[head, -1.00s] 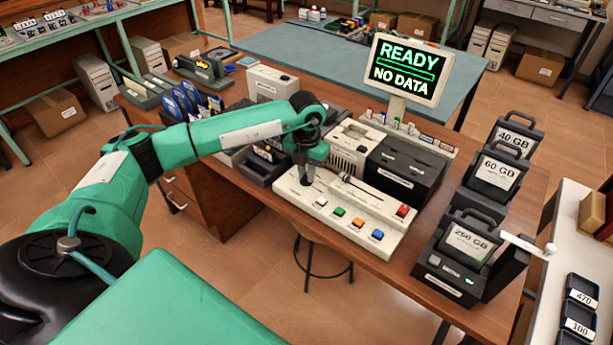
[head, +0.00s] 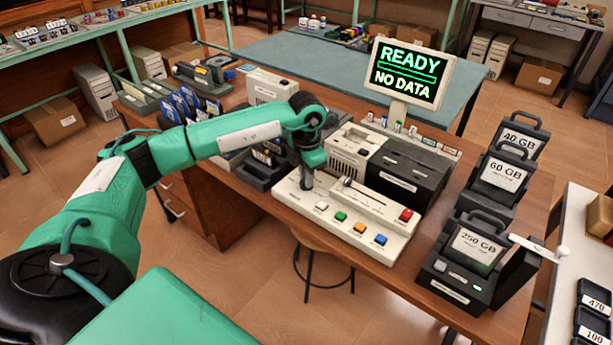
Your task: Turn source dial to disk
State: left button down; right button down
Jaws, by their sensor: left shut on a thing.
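The cream control panel (head: 388,228) lies near the front edge of the wooden desk. It has white, green, orange and blue buttons along its front, a red button at its right end and a slider (head: 348,183) at its back. My left gripper (head: 306,186) points down at the panel's left end, shut on the source dial. The dial is hidden by the gripper, so its pointing direction cannot be told. My right gripper is out of view.
A beige drive unit (head: 352,146) and a black box (head: 404,175) stand right behind the panel. Black cartridges labelled 40 GB (head: 516,138), 60 GB (head: 503,174) and 250 GB (head: 474,246) stand at the right. A white crank handle (head: 540,248) juts out beside them.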

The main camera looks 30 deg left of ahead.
pick_arm(q)
jog(key=shift+w+r, duration=0.1)
jog(key=c, duration=1.4)
grip_release()
jog(key=shift+c, duration=0.2)
